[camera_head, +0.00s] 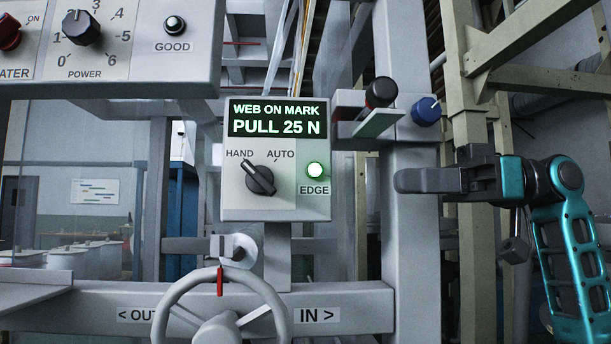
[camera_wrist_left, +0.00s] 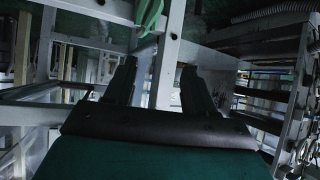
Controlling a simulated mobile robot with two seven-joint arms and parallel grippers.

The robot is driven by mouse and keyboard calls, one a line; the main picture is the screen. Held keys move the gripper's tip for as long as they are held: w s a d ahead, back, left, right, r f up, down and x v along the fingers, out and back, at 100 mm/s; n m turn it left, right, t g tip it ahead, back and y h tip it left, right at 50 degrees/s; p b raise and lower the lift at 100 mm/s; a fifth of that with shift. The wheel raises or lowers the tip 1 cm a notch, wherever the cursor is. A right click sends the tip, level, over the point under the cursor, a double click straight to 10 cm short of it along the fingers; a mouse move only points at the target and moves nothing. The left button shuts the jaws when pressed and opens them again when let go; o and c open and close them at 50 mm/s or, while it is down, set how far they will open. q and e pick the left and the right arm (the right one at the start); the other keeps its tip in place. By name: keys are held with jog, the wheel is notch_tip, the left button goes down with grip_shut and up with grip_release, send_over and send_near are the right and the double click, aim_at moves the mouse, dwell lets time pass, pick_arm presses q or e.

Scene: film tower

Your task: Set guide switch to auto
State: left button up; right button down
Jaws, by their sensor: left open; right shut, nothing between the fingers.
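The guide switch (camera_head: 259,179) is a black knob on a light grey box, below the labels HAND and AUTO. Its white pointer line is tilted to the upper left, toward HAND. My right gripper (camera_head: 401,181) is shut and empty, to the right of the box and apart from it, with its fingers pointing left. My left gripper (camera_wrist_left: 158,84) shows only in the left wrist view. It is open, with nothing between its two dark fingers. The switch is not in that view.
The display (camera_head: 279,118) reads WEB ON MARK, PULL 25 N. A handwheel (camera_head: 272,295) stands below. A black-ended roller (camera_head: 381,92) and a blue knob (camera_head: 426,111) are at the upper right. A grey upright (camera_head: 408,240) stands near my right gripper.

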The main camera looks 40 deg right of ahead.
aim_at(319, 178)
jog(key=p+x, duration=0.2)
jog(key=x, duration=1)
jog(key=shift+r+p, duration=0.15)
jog(key=shift+p, duration=0.2)
jog(key=shift+x, duration=0.75)
pick_arm(q)
jog(key=shift+s+a+r, duration=0.35)
jog(key=shift+a+r, duration=0.3)
jog(key=shift+r, duration=0.2)
pick_arm(e)
jog(key=shift+w, duration=0.1)
pick_arm(q)
jog(key=shift+d+f, duration=0.1)
pick_arm(e)
jog(key=shift+f, duration=0.2)
pick_arm(q)
jog(key=shift+d+f+b, duration=0.1)
jog(key=shift+f+b, duration=0.5)
jog(key=shift+f, duration=0.05)
pick_arm(e)
jog(key=shift+f+y, duration=0.15)
jog(key=shift+y, duration=0.25)
pick_arm(q)
jog(key=shift+d, duration=0.1)
